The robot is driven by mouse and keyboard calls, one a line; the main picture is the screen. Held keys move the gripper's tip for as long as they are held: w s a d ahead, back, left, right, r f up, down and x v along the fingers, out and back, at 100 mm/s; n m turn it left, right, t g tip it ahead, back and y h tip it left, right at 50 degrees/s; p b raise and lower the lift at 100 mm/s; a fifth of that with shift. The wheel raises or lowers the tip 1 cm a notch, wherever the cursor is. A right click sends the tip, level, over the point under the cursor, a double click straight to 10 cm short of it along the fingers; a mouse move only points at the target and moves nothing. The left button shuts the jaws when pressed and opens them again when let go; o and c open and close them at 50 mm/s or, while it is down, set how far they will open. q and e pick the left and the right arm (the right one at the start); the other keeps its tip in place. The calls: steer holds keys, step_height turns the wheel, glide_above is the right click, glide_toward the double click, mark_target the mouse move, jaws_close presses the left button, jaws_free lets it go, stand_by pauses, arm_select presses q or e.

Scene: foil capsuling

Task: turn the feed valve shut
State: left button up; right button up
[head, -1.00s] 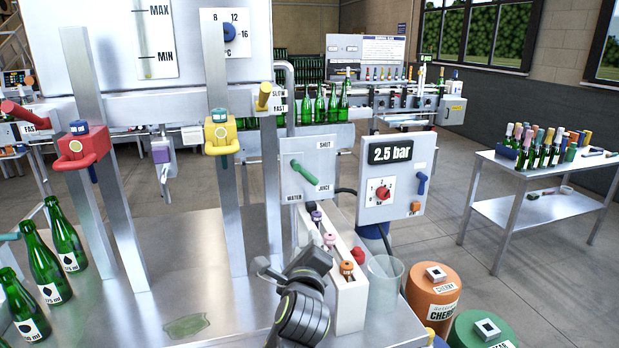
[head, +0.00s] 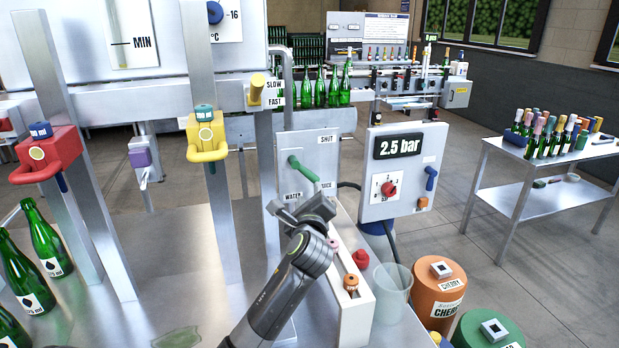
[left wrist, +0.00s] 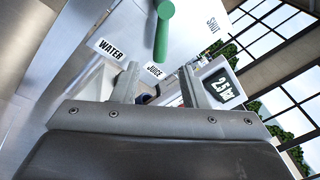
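The feed valve is a green lever (head: 304,170) on a pale grey panel (head: 322,152) marked SHUT at the top, WATER at lower left and JUICE at lower right. The lever slants down to the right, towards JUICE. My left gripper (head: 295,206) is just below the lever, in front of the panel's lower part, partly covering the labels. In the left wrist view the fingers (left wrist: 157,72) are apart with nothing held between them. The green lever (left wrist: 163,32) shows beyond the fingertips, with no clear contact. My right gripper is not in view.
A narrow white rack (head: 352,300) with coloured stoppers stands just right of my left arm, beside a clear beaker (head: 392,290). A 2.5 bar control box (head: 402,172) is right of the valve panel. Steel posts and a yellow tap (head: 207,138) stand to the left.

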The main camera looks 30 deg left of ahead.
mark_target(310, 177)
arm_select(q)
steer(key=shift+p+x, duration=0.55)
steer(key=shift+x, duration=3.8)
jaws_close()
